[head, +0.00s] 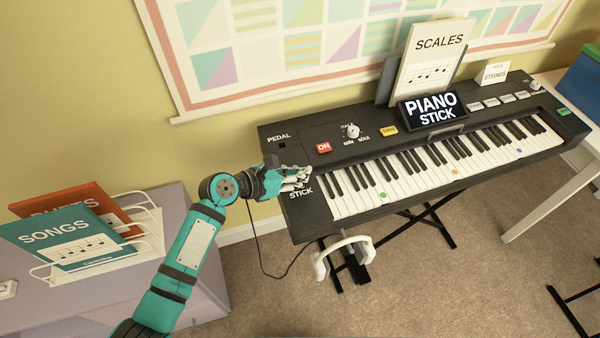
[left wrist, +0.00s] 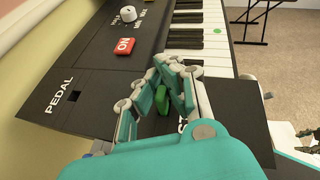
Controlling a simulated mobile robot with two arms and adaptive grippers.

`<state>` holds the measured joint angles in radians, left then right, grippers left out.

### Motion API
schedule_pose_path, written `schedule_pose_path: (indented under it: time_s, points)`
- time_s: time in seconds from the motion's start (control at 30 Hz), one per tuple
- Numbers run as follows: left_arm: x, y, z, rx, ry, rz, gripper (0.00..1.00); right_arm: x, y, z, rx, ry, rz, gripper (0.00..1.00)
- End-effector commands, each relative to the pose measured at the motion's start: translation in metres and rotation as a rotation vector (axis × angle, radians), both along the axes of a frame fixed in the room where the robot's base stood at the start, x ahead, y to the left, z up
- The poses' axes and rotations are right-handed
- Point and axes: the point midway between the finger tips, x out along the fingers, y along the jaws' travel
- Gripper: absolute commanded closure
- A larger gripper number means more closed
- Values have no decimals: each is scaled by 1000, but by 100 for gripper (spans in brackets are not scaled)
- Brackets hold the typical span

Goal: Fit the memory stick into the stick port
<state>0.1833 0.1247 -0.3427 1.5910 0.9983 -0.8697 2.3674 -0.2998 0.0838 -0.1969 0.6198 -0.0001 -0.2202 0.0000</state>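The memory stick is probably the small green piece (left wrist: 162,100) between the fingers of my left gripper (left wrist: 166,66) in the left wrist view. The fingertips are close together, with the green piece nearer the palm; I cannot tell whether the pads press on it. In the head view my left gripper (head: 303,178) is over the left end of the black keyboard (head: 310,213), just above the STICK label. The gripper hides the stick port and the green piece there. I cannot see whether the piece is in the port.
A red ON button (head: 323,147), a knob and the PEDAL socket (left wrist: 73,96) are on the same panel. A SCALES book (head: 430,60) stands behind the keys. White headphones (head: 345,246) hang at the front. SONGS (head: 65,237) and DUETS books stand at left.

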Motion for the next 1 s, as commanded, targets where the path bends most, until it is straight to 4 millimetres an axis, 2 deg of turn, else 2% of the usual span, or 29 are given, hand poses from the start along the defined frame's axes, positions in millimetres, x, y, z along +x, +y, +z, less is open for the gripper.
schedule_pose_path:
  time_s: [0.07,0.2,0.3,0.53,0.67,1.0]
  points:
    - [0,0,0,0,0,0,99,0,0,0,1,-1,1,60]
    - [0,0,0,0,0,0,81,0,1,0,2,-1,2,60]
    - [0,0,0,0,0,0,71,0,3,0,3,-1,2,60]
    - [0,0,1,0,0,0,71,0,7,0,9,-1,2,60]
    - [-4,7,4,1,1,0,71,0,8,1,10,-1,2,60]
    - [-38,60,32,2,0,0,71,0,7,4,9,-1,2,60]
